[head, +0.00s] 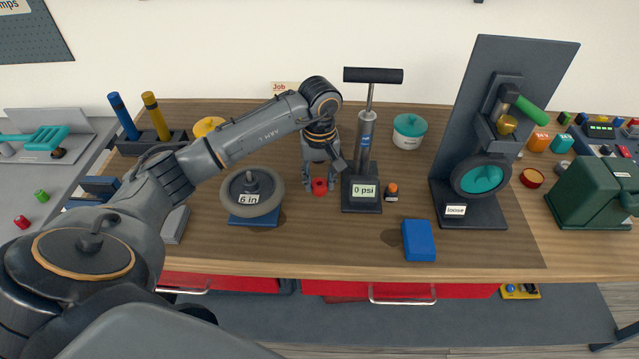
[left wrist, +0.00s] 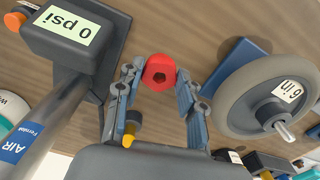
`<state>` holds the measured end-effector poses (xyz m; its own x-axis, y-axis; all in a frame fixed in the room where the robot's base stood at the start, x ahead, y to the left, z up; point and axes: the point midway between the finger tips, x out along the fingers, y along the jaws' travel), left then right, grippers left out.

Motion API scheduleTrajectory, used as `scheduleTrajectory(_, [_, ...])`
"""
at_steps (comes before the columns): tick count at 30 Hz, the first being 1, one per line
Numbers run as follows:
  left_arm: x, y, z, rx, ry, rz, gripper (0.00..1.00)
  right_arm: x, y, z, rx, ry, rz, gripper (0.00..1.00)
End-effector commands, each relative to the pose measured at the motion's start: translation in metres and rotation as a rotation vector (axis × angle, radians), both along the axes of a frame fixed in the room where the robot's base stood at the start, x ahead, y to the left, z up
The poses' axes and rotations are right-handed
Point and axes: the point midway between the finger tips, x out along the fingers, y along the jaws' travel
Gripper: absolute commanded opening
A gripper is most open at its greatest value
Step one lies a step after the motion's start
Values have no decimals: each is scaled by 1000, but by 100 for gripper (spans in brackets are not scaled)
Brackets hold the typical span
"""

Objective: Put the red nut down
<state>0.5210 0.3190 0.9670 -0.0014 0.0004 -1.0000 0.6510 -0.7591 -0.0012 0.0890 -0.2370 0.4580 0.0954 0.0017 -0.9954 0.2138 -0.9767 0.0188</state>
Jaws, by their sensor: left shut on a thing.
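The red nut (head: 320,187) is between the fingertips of my left gripper (head: 319,180). It also shows in the left wrist view (left wrist: 159,73), with a dark hole in its middle and a blue-grey finger at each side. The left gripper points down and is shut on the nut, at or just above the brown mat (head: 310,240) on the workbench. I cannot tell whether the nut touches the surface. My right gripper is not in view.
A wheel labelled "6 in" (head: 253,192) stands close left of the nut. The pump (head: 365,150) labelled "0 psi" stands close right. The mat in front of the nut is clear.

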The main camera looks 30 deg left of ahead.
Motion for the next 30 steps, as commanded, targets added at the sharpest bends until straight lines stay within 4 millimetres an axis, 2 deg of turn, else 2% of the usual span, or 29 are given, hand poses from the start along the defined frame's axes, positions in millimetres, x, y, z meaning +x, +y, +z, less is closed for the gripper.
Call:
scheduleTrajectory(4, [6, 4, -10, -1, 3, 1, 14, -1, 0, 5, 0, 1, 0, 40])
scheduleTrajectory(9, [5, 4, -32, 0, 4, 0, 14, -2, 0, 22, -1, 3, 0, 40])
scheduleTrajectory(23, [6, 4, -44, 1, -2, -1, 14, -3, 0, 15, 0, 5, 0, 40])
scheduleTrajectory(24, [6, 4, -42, 1, -1, -1, 46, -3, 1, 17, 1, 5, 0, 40])
scheduleTrajectory(26, [6, 4, -42, 1, -1, -1, 59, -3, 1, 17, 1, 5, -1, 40])
scheduleTrajectory(30, [6, 4, -42, 1, -1, -1, 61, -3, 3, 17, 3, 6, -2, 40])
